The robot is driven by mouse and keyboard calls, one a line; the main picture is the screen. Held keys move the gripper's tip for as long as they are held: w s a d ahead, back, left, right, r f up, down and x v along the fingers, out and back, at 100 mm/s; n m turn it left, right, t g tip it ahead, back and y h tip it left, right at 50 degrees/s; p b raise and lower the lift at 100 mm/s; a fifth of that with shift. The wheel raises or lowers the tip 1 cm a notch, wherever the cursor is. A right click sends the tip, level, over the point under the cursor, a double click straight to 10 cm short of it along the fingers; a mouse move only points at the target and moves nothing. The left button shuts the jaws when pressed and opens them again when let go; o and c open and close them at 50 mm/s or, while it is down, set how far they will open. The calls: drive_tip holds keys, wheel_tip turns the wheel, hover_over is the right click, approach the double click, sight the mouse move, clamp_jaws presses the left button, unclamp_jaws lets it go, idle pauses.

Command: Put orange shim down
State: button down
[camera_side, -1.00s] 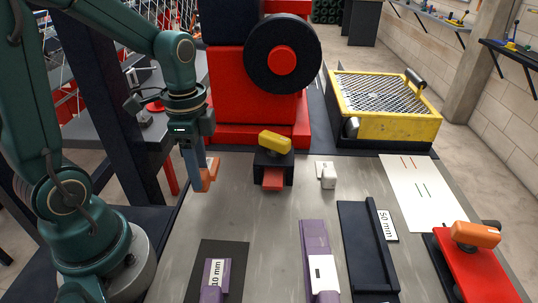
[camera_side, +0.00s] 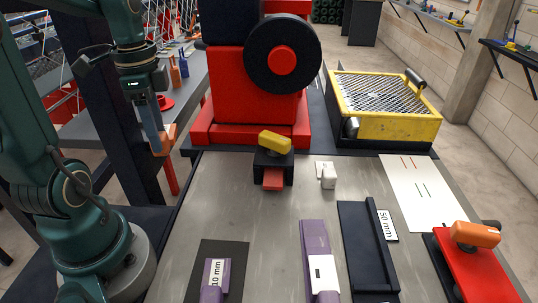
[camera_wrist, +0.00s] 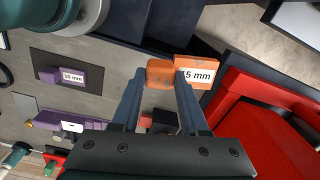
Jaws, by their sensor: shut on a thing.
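The orange shim (camera_side: 163,139) is held in my gripper (camera_side: 156,137), whose two blue-grey fingers are shut on it. In the side view the shim hangs in the air left of the work table (camera_side: 220,200), near a dark upright post. Its exact height cannot be told.
A red machine (camera_side: 235,80) with a black wheel stands at the back. A yellow-handled black block (camera_side: 272,160) and a small white block (camera_side: 328,177) are on the table.

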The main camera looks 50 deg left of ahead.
drive_tip(key=w+d+m, duration=0.3)
drive_tip(key=w+d, duration=0.4)
drive_tip(key=d, duration=0.5)
drive_tip(key=d+f, duration=0.2)
drive_tip(key=d, duration=0.1)
drive_tip(key=d+f, duration=0.2)
drive_tip(key=d, duration=0.2)
drive_tip(key=d+f, duration=0.3)
drive_tip(key=d, duration=0.1)
drive_tip(key=shift+s, duration=0.2)
drive_tip(key=shift+d+f, duration=0.2)
drive_tip(key=shift+f, duration=1.95)
drive_tip(key=shift+f, duration=0.1)
drive_tip(key=shift+c, duration=2.1)
unclamp_jaws()
